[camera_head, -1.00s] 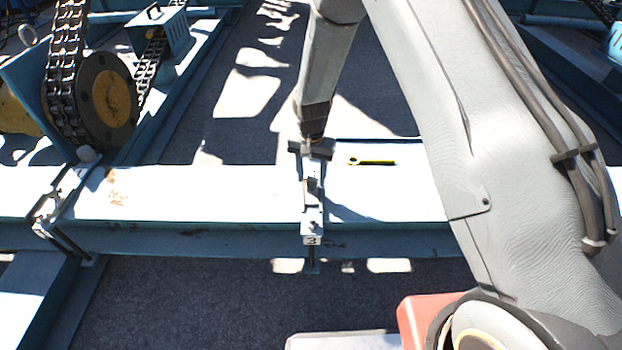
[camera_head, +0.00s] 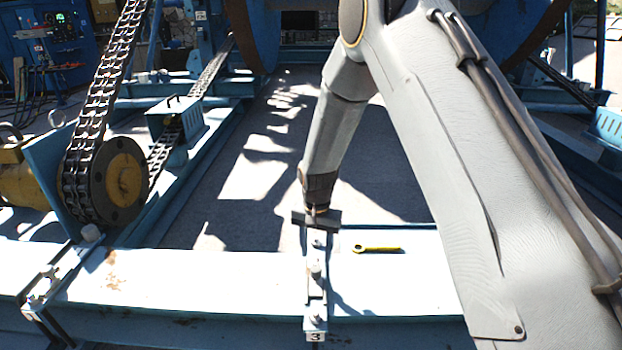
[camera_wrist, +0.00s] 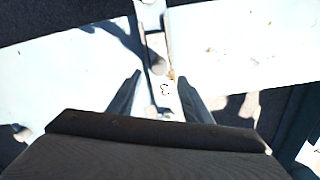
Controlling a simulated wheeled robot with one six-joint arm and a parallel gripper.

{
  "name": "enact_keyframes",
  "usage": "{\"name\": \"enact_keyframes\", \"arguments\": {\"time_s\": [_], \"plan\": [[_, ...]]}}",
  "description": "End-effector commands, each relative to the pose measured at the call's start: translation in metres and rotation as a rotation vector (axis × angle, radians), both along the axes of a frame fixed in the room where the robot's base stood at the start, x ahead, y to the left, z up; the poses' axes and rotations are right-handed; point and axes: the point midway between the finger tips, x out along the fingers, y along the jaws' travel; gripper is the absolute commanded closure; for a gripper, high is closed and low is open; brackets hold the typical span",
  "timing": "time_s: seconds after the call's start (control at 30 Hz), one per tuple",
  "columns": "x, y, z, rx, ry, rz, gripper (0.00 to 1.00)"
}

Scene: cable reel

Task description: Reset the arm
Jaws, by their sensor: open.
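My gripper (camera_head: 316,216) is over the pale blue beam (camera_head: 200,285), at the far end of a white clamp (camera_head: 315,280) marked 3. Nothing is held. Whether the fingers touch the clamp cannot be told.
A yellow wrench (camera_head: 378,248) lies on the beam right of the clamp. A second clamp (camera_head: 42,290) grips the beam at left. A chain and sprocket (camera_head: 118,185) stand behind it. Blue control panels (camera_head: 60,40) are at the far left. Open grey floor lies behind the beam.

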Motion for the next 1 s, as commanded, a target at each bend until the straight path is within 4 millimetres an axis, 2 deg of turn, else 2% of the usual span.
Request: {"name": "enact_keyframes", "arguments": {"time_s": [0.13,0.27,0.4,0.6,0.8,0.9,1.0], "plan": [[-0.011,-0.016,0.029,0.001,-0.003,0.017,0.55],[-0.039,-0.046,0.079,0.001,-0.005,0.062,0.55],[-0.082,-0.082,0.133,0.002,-0.004,0.12,0.55],[-0.155,-0.125,0.197,0.002,-0.004,0.206,0.55],[-0.229,-0.155,0.238,0.003,-0.002,0.284,0.55],[-0.255,-0.163,0.248,0.004,0.0,0.312,0.55],[-0.271,-0.166,0.253,0.003,0.0,0.33,0.55]]}}
